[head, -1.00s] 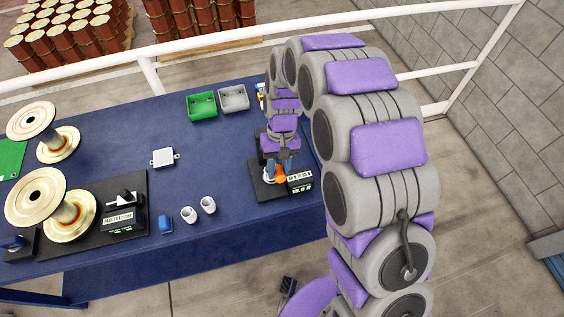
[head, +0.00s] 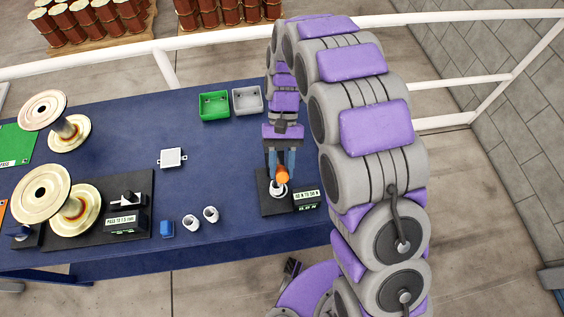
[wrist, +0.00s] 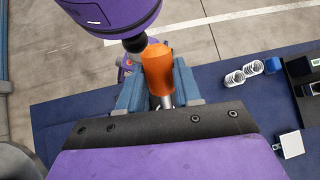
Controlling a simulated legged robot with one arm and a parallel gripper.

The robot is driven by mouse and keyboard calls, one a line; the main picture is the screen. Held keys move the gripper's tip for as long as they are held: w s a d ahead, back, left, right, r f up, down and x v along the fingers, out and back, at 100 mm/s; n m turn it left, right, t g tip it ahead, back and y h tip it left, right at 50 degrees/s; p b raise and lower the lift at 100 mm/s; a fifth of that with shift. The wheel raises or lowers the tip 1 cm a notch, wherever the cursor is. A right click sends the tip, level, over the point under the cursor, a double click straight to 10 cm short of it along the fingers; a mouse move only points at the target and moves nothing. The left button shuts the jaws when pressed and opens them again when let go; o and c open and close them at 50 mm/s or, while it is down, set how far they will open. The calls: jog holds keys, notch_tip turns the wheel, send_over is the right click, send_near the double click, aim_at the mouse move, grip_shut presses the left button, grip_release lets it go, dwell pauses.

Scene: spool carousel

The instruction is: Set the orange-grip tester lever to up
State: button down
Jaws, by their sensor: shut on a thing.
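The tester (head: 272,206) is a black base at the right part of the blue table, with a white ring and a labelled black block (head: 307,200). Its lever has an orange grip (head: 282,174), seen above the white ring in the head view. The exact lean of the lever is hard to tell. My gripper (head: 281,166) is shut on the orange grip, with a blue finger on each side. In the wrist view the orange grip (wrist: 157,68) stands between the blue fingers, above a short metal shaft.
A green bin (head: 214,106) and a grey bin (head: 248,100) stand behind the tester. A white box (head: 172,158), two white cups (head: 210,214), a blue block (head: 167,229) and a second black device (head: 125,218) with gold spools lie left. White rails run behind the table.

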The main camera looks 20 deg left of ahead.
jog(key=shift+w+a+r, duration=0.1)
jog(key=shift+r, duration=0.1)
jog(key=c, duration=1)
grip_release()
jog(key=shift+w+f, duration=0.1)
jog(key=shift+w, duration=0.05)
jog(key=shift+o, duration=1.1)
jog(key=shift+a, duration=0.15)
jog(key=shift+w+r, duration=0.15)
jog(key=shift+r, duration=0.05)
jog(key=p+v, duration=0.9)
jog(key=v, duration=0.2)
jog(key=shift+a, duration=0.15)
jog(key=shift+w+r, duration=0.1)
